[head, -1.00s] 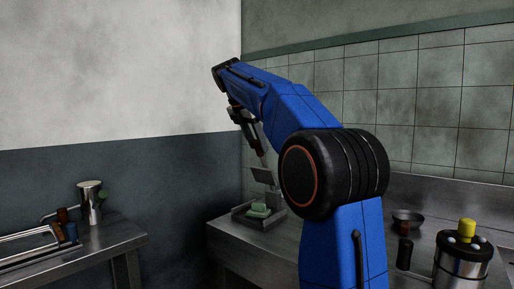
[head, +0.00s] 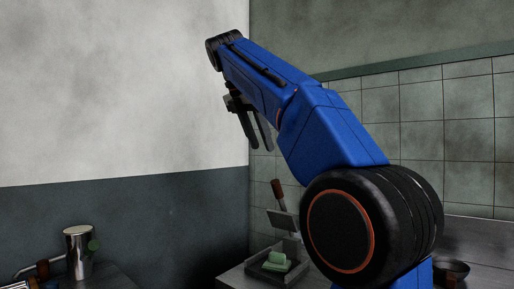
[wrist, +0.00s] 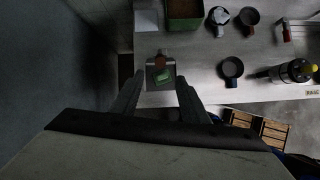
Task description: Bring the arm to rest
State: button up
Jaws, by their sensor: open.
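My gripper (head: 256,138) hangs from the raised blue arm in the head view, its fingers apart and nothing visible between them. In the wrist view its two dark fingers (wrist: 158,98) are spread wide, above the counter's edge. Below it, a small grey tray (head: 262,279) holds a green block (head: 275,262). A brown-handled tool with a flat grey plate (head: 284,220) stands at the tray, apart from my fingers. The wrist view shows the green block (wrist: 162,76) and brown handle (wrist: 160,55) between the fingertips, farther down.
Wooden crates (wrist: 270,130) stand below. A metal cylinder (head: 78,252) stands at left. Air around my gripper is clear.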

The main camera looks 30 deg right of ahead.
dwell(0.5)
jog(key=s+a+f+m+t+y, duration=0.1)
jog(key=s+a+f+m, duration=0.3)
jog(key=f, duration=1.3)
jog(key=s+a+f+m+t+y, duration=0.1)
jog(key=s+a+f+m+y, duration=0.2)
jog(key=s+f+m, duration=0.6)
jog(key=s+a+f+m+t+y, duration=0.1)
jog(key=s+a+f+m, duration=0.4)
jog(key=f, duration=2)
jog(key=s+m+y, duration=0.1)
jog(key=s, duration=0.3)
jog(key=shift+s+a+f, duration=0.15)
jog(key=shift+s+a, duration=0.05)
jog(key=shift+a, duration=0.1)
